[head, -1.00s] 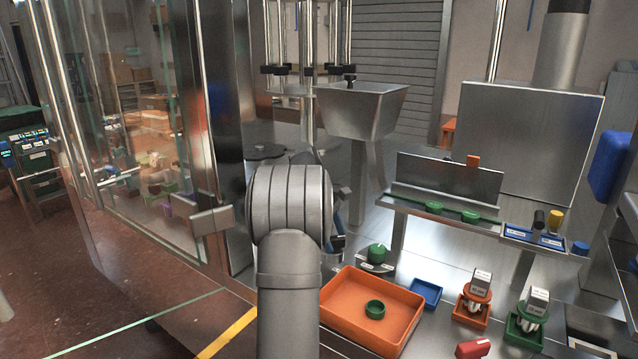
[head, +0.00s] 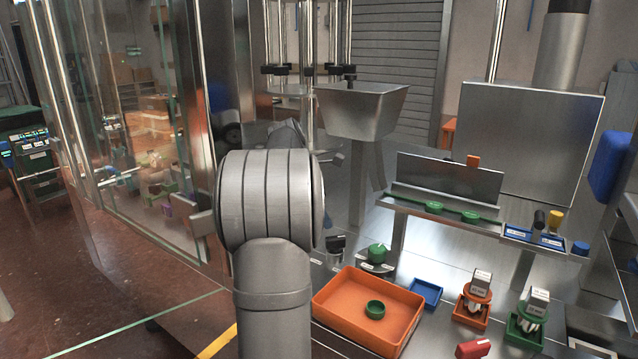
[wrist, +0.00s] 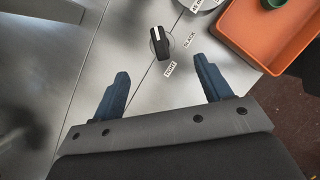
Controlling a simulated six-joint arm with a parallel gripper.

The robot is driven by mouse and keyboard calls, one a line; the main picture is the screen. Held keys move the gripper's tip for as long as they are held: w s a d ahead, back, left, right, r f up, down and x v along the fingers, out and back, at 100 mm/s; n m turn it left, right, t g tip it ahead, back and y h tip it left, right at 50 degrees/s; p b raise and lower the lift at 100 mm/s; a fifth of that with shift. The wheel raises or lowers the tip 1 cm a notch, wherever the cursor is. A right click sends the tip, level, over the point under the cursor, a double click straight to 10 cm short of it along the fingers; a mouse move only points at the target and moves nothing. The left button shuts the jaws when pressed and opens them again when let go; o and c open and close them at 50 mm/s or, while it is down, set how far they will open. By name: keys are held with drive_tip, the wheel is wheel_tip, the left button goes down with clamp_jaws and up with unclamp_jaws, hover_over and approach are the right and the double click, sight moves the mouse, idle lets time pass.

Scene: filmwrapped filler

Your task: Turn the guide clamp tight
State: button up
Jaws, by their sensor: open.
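The guide clamp is a black knob (wrist: 160,43) with a white mark on its far end, on the metal deck in the wrist view. A TIGHT label (wrist: 170,69) lies at its near right and a SLACK label (wrist: 189,40) to its right. The white mark points away from my gripper, at neither label. The knob (head: 335,243) also shows in the head view, just right of my arm. My gripper (wrist: 162,70) is open and empty, its blue fingers apart and short of the knob in the picture. In the head view my arm hides the fingers.
An orange tray (head: 340,309) holding a green ring (head: 375,309) lies close to the right of the knob. A green round knob (head: 378,253) stands beside it. A steel hopper (head: 362,110) rises behind. Glass panels (head: 150,120) stand at the left.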

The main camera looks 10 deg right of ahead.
drive_tip(key=v, duration=0.9)
drive_tip(key=s+d+m+t, duration=0.1)
drive_tip(key=s+m, duration=0.1)
drive_tip(key=m, duration=1.1)
drive_tip(key=s+d+r+m+t+y, duration=0.1)
drive_tip(key=s+m+t, duration=0.1)
drive_tip(key=m, duration=1.2)
drive_tip(key=shift+s+r, duration=0.3)
drive_tip(key=shift+s, duration=0.45)
drive_tip(key=n, duration=0.4)
drive_tip(key=w+n, duration=0.1)
drive_tip(key=n, duration=0.3)
drive_tip(key=w+n+g, duration=0.1)
drive_tip(key=n, duration=0.3)
drive_tip(key=shift+w+a+f, duration=0.25)
drive_tip(key=shift+a+f, duration=0.05)
drive_tip(key=shift+f, duration=0.05)
